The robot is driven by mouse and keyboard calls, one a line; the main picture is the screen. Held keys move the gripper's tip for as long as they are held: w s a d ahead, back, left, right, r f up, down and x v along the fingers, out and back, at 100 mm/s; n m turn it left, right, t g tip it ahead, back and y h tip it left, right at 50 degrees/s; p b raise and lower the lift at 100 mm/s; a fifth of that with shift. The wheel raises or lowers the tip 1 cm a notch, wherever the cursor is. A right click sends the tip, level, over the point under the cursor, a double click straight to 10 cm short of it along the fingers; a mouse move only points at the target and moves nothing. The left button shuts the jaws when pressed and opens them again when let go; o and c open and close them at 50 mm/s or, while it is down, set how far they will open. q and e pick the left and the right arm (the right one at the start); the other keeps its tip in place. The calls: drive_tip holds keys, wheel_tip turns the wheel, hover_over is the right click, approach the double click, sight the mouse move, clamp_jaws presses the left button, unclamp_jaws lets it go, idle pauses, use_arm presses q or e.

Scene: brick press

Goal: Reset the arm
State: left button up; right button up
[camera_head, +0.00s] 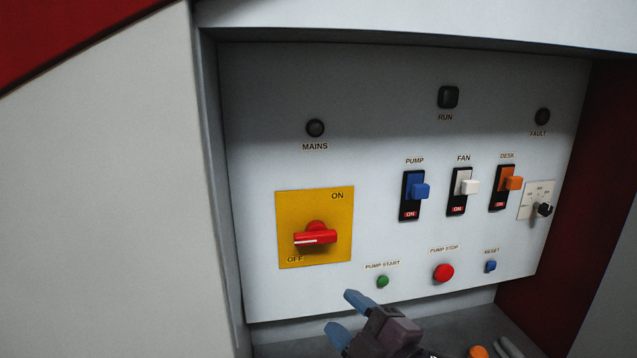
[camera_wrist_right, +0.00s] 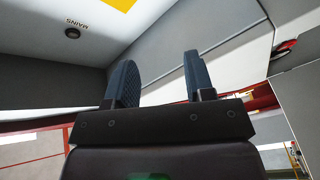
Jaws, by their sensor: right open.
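My right gripper (camera_head: 347,315) is in the lower middle of the head view, its blue fingers apart and empty, below and in front of the control panel (camera_head: 260,110). In the right wrist view the two fingers (camera_wrist_right: 158,82) stand apart with nothing between them. A red rotary switch (camera_head: 315,236) on a yellow plate (camera_head: 335,210) is above the gripper; its handle lies roughly level. The green PUMP START button (camera_head: 383,282) is to the upper right of the fingertips, apart from them. My left gripper is not in view.
The panel also has a red PUMP STOP button (camera_head: 443,273), a blue RESET button (camera_head: 491,266), blue (camera_head: 421,190), white (camera_head: 470,187) and orange (camera_head: 513,183) switches, and a black knob (camera_head: 545,209). The recess has a pale left wall (camera_head: 213,160) and a grey ledge below.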

drive_tip(key=d+f+m+h, duration=0.4)
drive_tip(key=d+f+m, duration=0.35)
drive_tip(key=f, duration=0.25)
drive_tip(key=d+f+m+h, duration=0.3)
drive_tip(key=d+f+m, duration=0.4)
drive_tip(key=f, duration=0.4)
drive_tip(key=s+d+f+m+g+h, duration=0.1)
drive_tip(key=s+d+f+h, duration=0.1)
drive_tip(key=s+d+f, duration=0.2)
drive_tip(key=s+d+f+m+g+h+b, duration=0.1)
drive_tip(key=s+d+f, duration=0.4)
drive_tip(key=s+f, duration=0.5)
drive_tip(key=shift+s+f+m+g+h, duration=0.3)
drive_tip(key=shift+s+m+g+h, duration=0.3)
drive_tip(key=shift+m+g, duration=0.1)
drive_tip(key=shift+c, duration=0.2)
